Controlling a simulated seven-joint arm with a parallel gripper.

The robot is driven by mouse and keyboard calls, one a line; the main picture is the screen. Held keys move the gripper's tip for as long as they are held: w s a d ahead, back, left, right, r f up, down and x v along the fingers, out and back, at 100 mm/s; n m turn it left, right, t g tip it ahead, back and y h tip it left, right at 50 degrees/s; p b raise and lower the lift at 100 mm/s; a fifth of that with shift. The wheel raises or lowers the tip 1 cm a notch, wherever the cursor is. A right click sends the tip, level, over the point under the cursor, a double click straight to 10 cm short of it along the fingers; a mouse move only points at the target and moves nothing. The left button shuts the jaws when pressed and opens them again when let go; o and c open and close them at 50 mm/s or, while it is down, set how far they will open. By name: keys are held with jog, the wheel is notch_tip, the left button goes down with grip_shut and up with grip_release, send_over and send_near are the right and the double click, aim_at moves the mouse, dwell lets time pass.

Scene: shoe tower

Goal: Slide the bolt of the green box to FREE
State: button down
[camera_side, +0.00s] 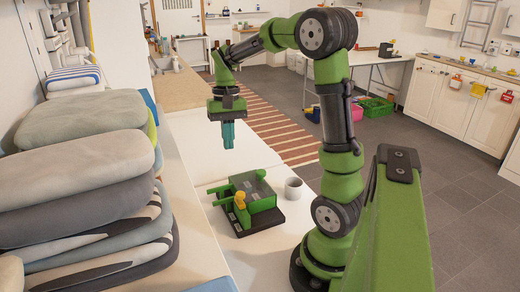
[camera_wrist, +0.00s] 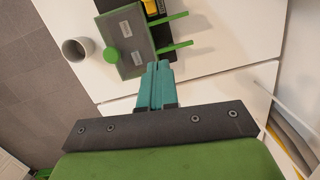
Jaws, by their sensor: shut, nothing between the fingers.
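The green box (camera_side: 262,190) sits on a dark base (camera_side: 262,222) on the white table, left of my arm's foot. A yellow knob (camera_side: 240,199) stands at its near left side, and green bars stick out to the left. I cannot tell for sure which part is the bolt, and no FREE mark is readable. My gripper (camera_side: 228,147) hangs above and behind the box, fingers together and empty; the teal fingers also show in the wrist view (camera_wrist: 158,66).
A white cup (camera_side: 293,188) stands just right of the box. A tall stack of grey cushion-like things (camera_side: 85,170) fills the left side. The table behind the box, below my gripper, is clear.

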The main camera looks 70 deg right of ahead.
aim_at(240, 199)
jog(key=shift+d+r+m+g+y, duration=0.4)
jog(key=shift+d+r+g+y, duration=0.25)
jog(key=shift+r, duration=0.2)
jog(key=shift+s+a+f, duration=0.7)
jog(key=shift+a+f, duration=0.25)
jog(key=shift+f, duration=0.75)
jog(key=shift+s+a+f, duration=0.65)
jog(key=shift+a+f, duration=0.35)
jog(key=shift+f, duration=0.7)
jog(key=shift+s+a+f, duration=0.7)
jog(key=shift+a+f, duration=0.25)
jog(key=shift+f, duration=0.75)
